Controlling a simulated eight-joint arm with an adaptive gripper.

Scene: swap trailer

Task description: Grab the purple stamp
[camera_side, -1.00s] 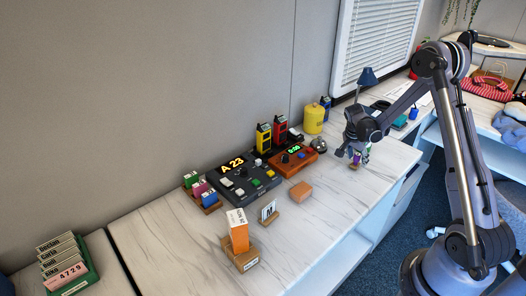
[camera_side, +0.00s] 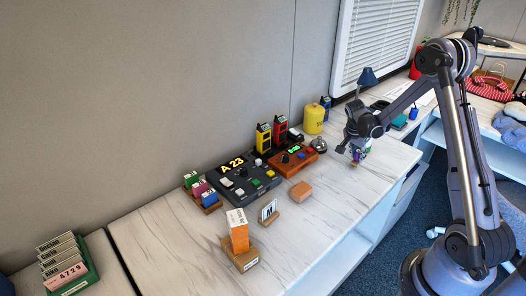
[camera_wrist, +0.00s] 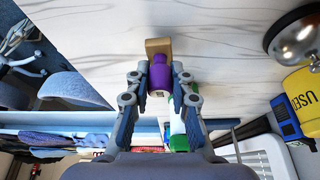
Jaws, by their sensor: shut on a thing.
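The purple stamp (camera_wrist: 159,76) is between the fingers of my gripper (camera_wrist: 159,84) in the wrist view, with a tan block-shaped end (camera_wrist: 158,46) pointing away from the palm. My gripper is shut on it. In the side view my gripper (camera_side: 355,152) is at the right part of the white marbled counter, and the stamp (camera_side: 356,156) shows as a small purple spot below the fingers. Whether the stamp touches the counter is hard to tell. A green and white thing (camera_wrist: 190,97) shows just beside the right finger in the wrist view.
A silver bell (camera_side: 319,145) and a yellow canister (camera_side: 314,119) stand left of my gripper. The counter's front edge is close by on the right.

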